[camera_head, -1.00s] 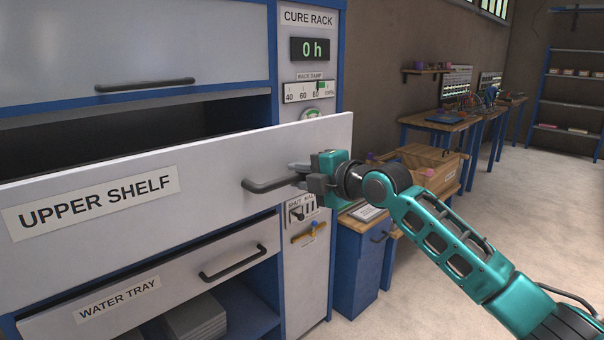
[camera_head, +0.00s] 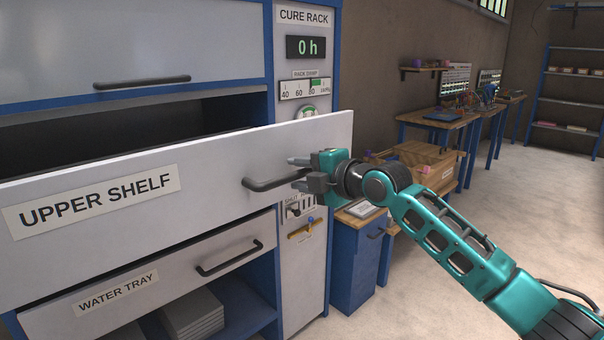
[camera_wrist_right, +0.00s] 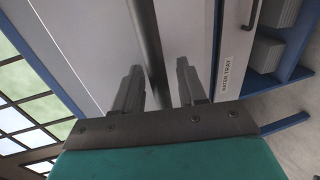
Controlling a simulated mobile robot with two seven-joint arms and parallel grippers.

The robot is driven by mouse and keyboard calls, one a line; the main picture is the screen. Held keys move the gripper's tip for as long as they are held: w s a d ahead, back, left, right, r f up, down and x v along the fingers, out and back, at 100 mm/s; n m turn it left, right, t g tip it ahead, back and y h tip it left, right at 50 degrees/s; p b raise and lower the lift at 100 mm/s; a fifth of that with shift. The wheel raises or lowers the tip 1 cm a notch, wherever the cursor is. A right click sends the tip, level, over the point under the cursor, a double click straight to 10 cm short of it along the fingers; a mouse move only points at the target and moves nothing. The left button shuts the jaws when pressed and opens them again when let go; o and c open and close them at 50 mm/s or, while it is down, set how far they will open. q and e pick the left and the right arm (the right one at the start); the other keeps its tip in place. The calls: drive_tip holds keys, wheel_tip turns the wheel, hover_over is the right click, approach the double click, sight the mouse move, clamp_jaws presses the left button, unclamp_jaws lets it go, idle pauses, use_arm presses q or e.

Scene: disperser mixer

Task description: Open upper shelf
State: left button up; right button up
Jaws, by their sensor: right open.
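The upper shelf (camera_head: 225,165) is a pale drawer front labelled UPPER SHELF, standing well out from the cabinet with a dark gap behind its top edge. Its dark bar handle (camera_head: 272,182) is at the right end of the front. My right gripper (camera_head: 296,173) is open at the right end of this handle. In the right wrist view the handle bar (camera_wrist_right: 147,40) runs between the two spread fingers (camera_wrist_right: 158,80); I cannot tell whether either finger touches it. My left gripper is not in view.
The water tray front (camera_head: 170,290) sits below the shelf with its own handle. A closed upper door (camera_head: 130,45) is above. The cure rack panel (camera_head: 305,100) reads 0 h. A wooden crate (camera_head: 440,175) and workbenches stand behind my arm; the floor at right is clear.

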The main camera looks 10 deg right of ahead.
drive_tip(key=shift+s+d, duration=0.1)
drive_tip(key=b+v, duration=0.1)
drive_tip(key=v, duration=1.1)
drive_tip(key=shift+s, duration=0.3)
drive_tip(key=shift+d, duration=0.15)
drive_tip(key=s+a+f+m+h, duration=0.15)
drive_tip(key=f+m, duration=0.25)
drive_tip(key=f, duration=0.4)
drive_tip(key=s+f+m, duration=0.3)
drive_tip(key=f+m, duration=0.2)
drive_tip(key=f, duration=0.4)
drive_tip(key=s+a+f+m+h, duration=0.1)
drive_tip(key=s+f+m, duration=0.25)
drive_tip(key=f, duration=0.45)
drive_tip(key=s+d+f+m+g+h, duration=0.1)
drive_tip(key=s+d+f+m+h, duration=0.1)
drive_tip(key=s+f+m, duration=0.3)
drive_tip(key=s+d+f+m+h, duration=0.2)
drive_tip(key=s+f+m, duration=0.3)
drive_tip(key=s+f, duration=0.7)
drive_tip(key=shift+s+d+g+h, duration=0.15)
drive_tip(key=shift+d+g+h, duration=0.05)
drive_tip(key=shift+g+h, duration=0.2)
